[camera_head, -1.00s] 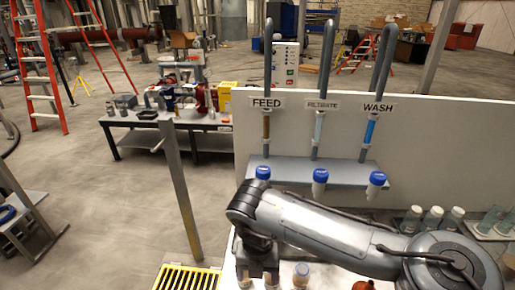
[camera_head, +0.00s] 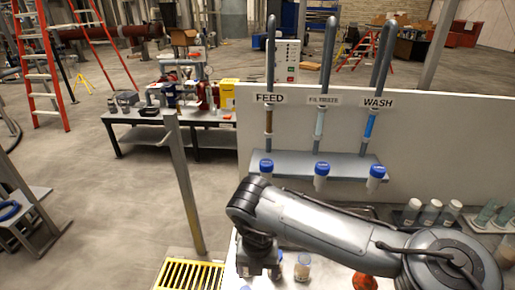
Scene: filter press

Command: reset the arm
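My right arm (camera_head: 310,222) comes in from the lower right and reaches left across the white bench. Its gripper (camera_head: 259,270) points down low in the picture. I cannot tell whether its fingers are open or shut. Whether the two touch is unclear. A second small jar (camera_head: 302,268) stands just to the right, apart from the gripper. My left gripper is not in view.
A grey shelf (camera_head: 300,168) behind the arm carries three blue-capped bottles (camera_head: 321,175) under the FEED, FILTRATE and WASH pipes. Several white-capped vials (camera_head: 430,212) stand at right. A red-brown object (camera_head: 364,282) lies below the arm. A grey post (camera_head: 184,185) stands left of the bench.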

